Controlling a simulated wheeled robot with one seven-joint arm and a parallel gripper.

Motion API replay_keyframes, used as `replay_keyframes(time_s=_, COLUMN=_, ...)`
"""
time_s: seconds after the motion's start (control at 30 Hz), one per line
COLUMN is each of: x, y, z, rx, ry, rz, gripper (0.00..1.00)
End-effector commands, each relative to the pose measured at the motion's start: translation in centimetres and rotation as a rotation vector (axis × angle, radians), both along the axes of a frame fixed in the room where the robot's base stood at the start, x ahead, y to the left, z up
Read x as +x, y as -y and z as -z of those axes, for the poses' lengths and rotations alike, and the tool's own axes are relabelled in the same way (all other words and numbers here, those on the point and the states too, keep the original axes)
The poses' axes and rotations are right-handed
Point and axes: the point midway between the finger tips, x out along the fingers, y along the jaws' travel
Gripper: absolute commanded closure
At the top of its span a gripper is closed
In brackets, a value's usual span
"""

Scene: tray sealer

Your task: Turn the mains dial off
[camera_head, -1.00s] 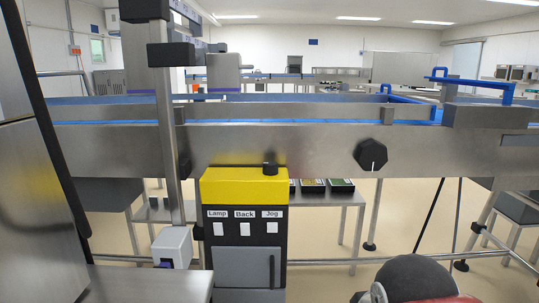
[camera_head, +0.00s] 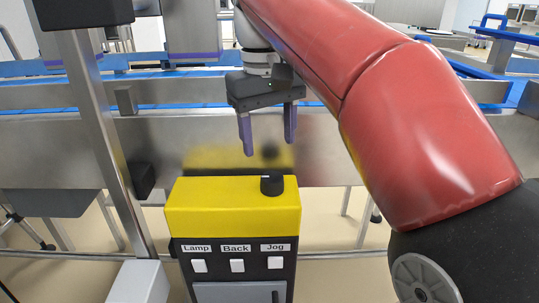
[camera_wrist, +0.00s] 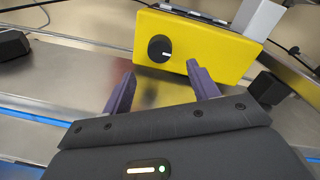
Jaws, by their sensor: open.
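The mains dial is taken to be the black round knob (camera_head: 271,184) on top of the yellow panel box (camera_head: 232,207); no label naming it shows. In the wrist view the knob (camera_wrist: 160,48) has a white pointer mark and sits on the yellow face (camera_wrist: 220,50). My gripper (camera_head: 268,148) is open and empty, its two purple fingers pointing down above and behind the knob in the head view. In the wrist view the fingertips (camera_wrist: 161,72) are close to the knob, one to each side of it and short of it. They appear not to touch it.
Below the yellow box are white switches labelled Lamp (camera_head: 199,266), Back (camera_head: 237,265) and Jog (camera_head: 275,262). A steel conveyor side (camera_head: 60,135) runs behind. A steel post (camera_head: 110,150) stands left of the box.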

Motion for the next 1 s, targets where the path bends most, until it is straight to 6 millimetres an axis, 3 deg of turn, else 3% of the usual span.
replay_keyframes(time_s=0.5, x=0.1, y=0.4, z=7.0, rx=0.001, ry=0.0, rz=0.002, gripper=0.4)
replay_keyframes(time_s=0.83, x=0.1, y=0.4, z=7.4, rx=0.001, ry=0.002, rz=0.002, gripper=0.4)
replay_keyframes(time_s=1.0, x=0.1, y=0.4, z=7.4, rx=0.001, ry=0.002, rz=0.002, gripper=0.6)
